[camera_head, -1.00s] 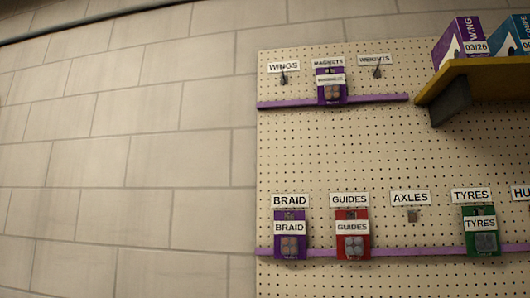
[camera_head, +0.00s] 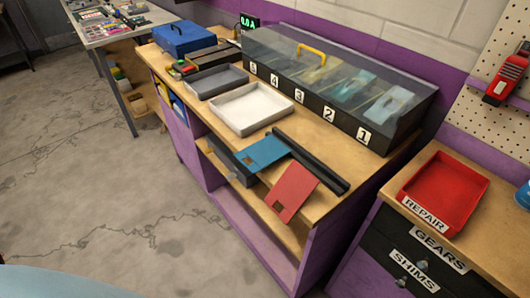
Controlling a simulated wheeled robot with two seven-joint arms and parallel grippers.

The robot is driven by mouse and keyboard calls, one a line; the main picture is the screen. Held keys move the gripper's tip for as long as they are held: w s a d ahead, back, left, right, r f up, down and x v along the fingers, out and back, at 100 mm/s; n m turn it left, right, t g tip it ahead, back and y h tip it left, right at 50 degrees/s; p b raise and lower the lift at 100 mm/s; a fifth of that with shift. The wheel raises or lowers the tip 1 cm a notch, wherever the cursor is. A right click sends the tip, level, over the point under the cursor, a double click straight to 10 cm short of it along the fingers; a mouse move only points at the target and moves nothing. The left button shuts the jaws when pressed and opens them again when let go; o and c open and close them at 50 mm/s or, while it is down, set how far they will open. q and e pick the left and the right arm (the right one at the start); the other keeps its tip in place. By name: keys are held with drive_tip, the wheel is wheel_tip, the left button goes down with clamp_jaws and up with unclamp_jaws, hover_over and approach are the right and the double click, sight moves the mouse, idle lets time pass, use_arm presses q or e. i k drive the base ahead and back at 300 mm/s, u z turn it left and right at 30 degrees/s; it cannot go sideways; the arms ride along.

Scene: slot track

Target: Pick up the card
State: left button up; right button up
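Two card-like flat pieces lie at the front edge of the wooden workbench, and I cannot tell which one the task names. The red card (camera_head: 294,186) juts past the bench edge and has a small dark square near its lower end. The blue card (camera_head: 264,152) lies to its left, also over the edge, with a similar square. A dark rail (camera_head: 312,162) runs behind them. Neither of my grippers is in view.
The bench (camera_head: 331,204) carries a clear-lidded case (camera_head: 336,75) with numbered bays, a white tray (camera_head: 252,107), a grey tray (camera_head: 216,81) and a blue box (camera_head: 184,39). A red repair tray (camera_head: 443,190) stands on the drawer unit at right. Open floor (camera_head: 110,190) lies at left.

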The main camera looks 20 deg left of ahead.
sight(264, 152)
drive_tip(key=z, duration=3.65)
drive_tip(key=k, duration=2.35)
drive_tip(key=u, duration=0.95)
drive_tip(key=i, duration=0.2)
drive_tip(key=u, duration=0.1)
